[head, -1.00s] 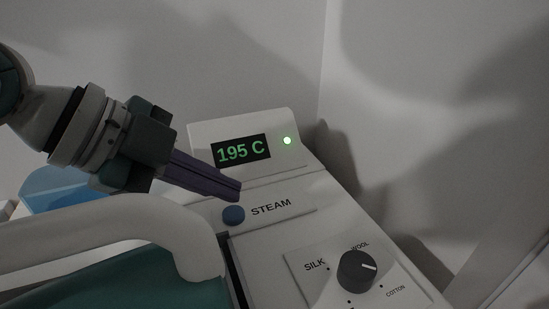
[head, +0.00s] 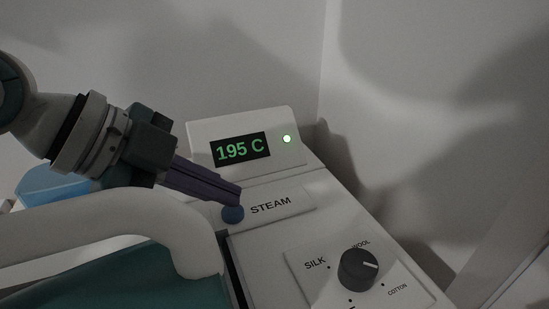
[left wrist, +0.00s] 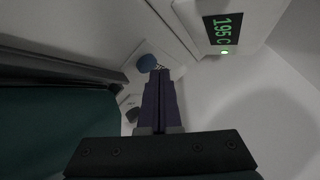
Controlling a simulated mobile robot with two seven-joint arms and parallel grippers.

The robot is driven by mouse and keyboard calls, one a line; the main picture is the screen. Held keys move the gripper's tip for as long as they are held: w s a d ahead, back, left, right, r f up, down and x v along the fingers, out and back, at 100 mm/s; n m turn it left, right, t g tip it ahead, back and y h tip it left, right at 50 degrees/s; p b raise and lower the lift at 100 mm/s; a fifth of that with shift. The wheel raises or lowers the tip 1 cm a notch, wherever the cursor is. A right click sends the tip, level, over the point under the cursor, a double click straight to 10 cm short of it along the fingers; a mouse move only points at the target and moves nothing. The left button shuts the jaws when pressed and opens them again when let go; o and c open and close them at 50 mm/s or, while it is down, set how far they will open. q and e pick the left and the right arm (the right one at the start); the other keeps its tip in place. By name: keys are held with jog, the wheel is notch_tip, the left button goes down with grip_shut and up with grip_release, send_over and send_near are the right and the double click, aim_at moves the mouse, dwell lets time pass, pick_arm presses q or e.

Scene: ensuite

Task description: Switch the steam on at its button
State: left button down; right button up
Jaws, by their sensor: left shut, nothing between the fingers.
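The blue round steam button (head: 232,215) sits on a pale panel left of the word STEAM. It also shows in the left wrist view (left wrist: 146,63). My left gripper (head: 238,198) is shut and empty, its purple fingers pointing down and right. In the head view its fingertips overlap the button's upper edge; I cannot tell whether they touch it. In the left wrist view the tips (left wrist: 160,72) lie just beside the button. The display (head: 240,149) reads 195 C, and a green lamp (head: 287,139) is lit beside it. My right gripper is not in view.
A dark dial (head: 358,269) marked SILK, WOOL and COTTON is on the lower panel. A thick pale curved handle (head: 120,222) arches over a green surface (head: 150,283) at lower left. A blue translucent part (head: 55,187) is behind it. Walls stand behind.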

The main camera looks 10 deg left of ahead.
aim_at(222, 213)
pick_arm(q)
jog(key=shift+f, duration=0.4)
jog(key=shift+r, duration=0.1)
dwell(0.3)
jog(key=shift+r+p, duration=0.7)
jog(key=shift+r, duration=0.15)
jog(key=shift+r, duration=0.1)
notch_tip(222, 213, up, 6)
jog(key=p, duration=0.5)
jog(key=shift+p, duration=0.4)
dwell(0.5)
